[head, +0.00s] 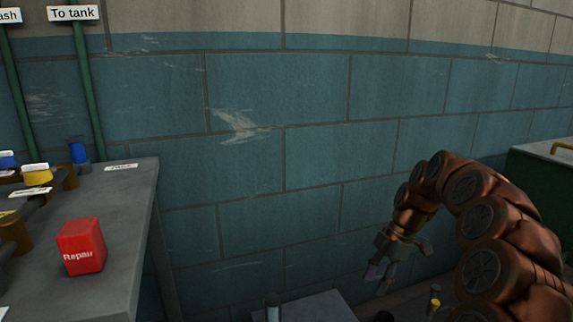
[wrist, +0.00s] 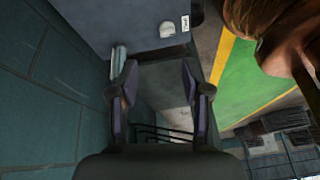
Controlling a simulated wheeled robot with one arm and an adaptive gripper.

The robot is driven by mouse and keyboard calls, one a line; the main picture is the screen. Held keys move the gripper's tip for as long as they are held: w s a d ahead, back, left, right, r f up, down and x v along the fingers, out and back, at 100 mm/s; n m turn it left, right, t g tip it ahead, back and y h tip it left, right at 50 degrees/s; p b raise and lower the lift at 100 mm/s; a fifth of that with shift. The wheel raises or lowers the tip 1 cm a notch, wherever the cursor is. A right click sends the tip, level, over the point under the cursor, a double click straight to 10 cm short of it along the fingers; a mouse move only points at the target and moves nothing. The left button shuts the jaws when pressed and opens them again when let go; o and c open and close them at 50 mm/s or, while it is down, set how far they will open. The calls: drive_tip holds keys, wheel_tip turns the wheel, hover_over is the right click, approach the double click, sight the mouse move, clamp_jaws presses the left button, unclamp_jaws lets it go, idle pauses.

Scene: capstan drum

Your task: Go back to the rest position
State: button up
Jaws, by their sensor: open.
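My copper-coloured arm (head: 478,205) curls in from the right in the head view. My gripper (head: 383,272) hangs at its end, pointing down, in front of the blue block wall. In the wrist view my gripper (wrist: 163,100) shows its two dark fingers apart, with nothing between them. It touches nothing that I can make out.
A grey bench (head: 125,205) on the left bears a red box (head: 82,247) marked "Repair", a yellow-and-white part (head: 37,175) and a blue part (head: 79,152). A grey surface (head: 312,307) lies low in the middle. A green cabinet (head: 545,185) stands at right. The wall (head: 270,165) is behind.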

drive_tip(key=s+a+r+m+h+p, duration=0.1)
drive_tip(key=s+a+r+m+p, duration=0.2)
drive_tip(key=s+r+p, duration=0.45)
drive_tip(key=s+a+r+m+p, duration=0.2)
drive_tip(key=s+r+p, duration=0.25)
drive_tip(key=r, duration=0.55)
drive_tip(key=s+a+r+m+h+p, duration=0.1)
drive_tip(key=s+a+r+m+p, duration=0.2)
drive_tip(key=s+r+p, duration=0.35)
drive_tip(key=s+d+r+m+h+p, duration=0.1)
drive_tip(key=s+d+r+m+p, duration=0.1)
drive_tip(key=s+r+m+p, duration=0.4)
drive_tip(key=s+d+r+m+h+p, duration=0.1)
drive_tip(key=s+r+m+p, duration=0.4)
drive_tip(key=s+r+p, duration=0.6)
drive_tip(key=s+p, duration=0.1)
drive_tip(key=p, duration=0.2)
drive_tip(key=shift+s+d+m, duration=0.3)
drive_tip(key=shift+d+m, duration=0.05)
drive_tip(key=shift+m, duration=0.05)
drive_tip(key=shift+c, duration=0.6)
drive_tip(key=shift+d, duration=0.1)
